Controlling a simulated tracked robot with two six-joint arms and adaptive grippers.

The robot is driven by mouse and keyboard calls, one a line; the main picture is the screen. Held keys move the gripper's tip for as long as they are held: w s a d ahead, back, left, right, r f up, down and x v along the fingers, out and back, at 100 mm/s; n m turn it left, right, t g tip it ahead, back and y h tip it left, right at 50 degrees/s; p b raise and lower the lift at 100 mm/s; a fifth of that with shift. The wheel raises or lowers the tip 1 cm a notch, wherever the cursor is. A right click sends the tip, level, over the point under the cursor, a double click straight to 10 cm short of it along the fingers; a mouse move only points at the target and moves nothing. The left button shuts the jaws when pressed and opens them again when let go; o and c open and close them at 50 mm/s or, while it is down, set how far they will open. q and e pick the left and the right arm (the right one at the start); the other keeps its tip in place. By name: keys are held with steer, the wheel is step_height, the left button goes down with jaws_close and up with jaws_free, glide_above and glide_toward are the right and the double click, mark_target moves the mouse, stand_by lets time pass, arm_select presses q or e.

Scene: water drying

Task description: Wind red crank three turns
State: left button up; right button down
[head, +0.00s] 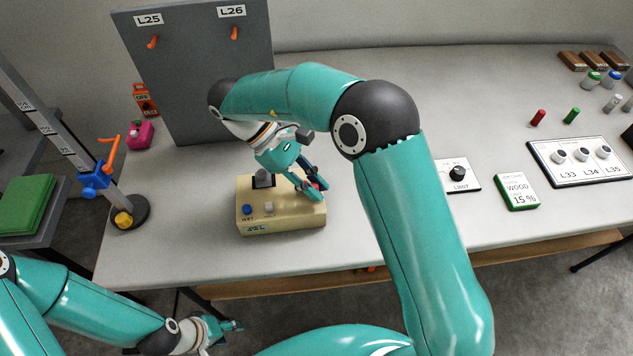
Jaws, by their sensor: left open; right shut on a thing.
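A beige box (281,216) sits on the table's front part, with a blue button (247,209), a pale button (269,207) and a dark grey part (263,179) on top. A small red piece (318,185), perhaps the red crank's knob, shows at the box's right end. My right gripper (312,190) reaches down over the box from behind and is shut on this red piece. The fingers hide most of it and any crank arm. My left gripper (234,326) is open and empty, low in front of the table.
A dark panel (200,70) with orange hooks stands behind the box. A switch plate (458,184) and moisture meter (517,191) lie right.

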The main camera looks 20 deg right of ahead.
steer(key=shift+a+m+b, duration=0.1)
steer(key=shift+m+b, duration=0.2)
steer(key=shift+y, duration=0.3)
steer(key=c, duration=1.1)
jaws_free()
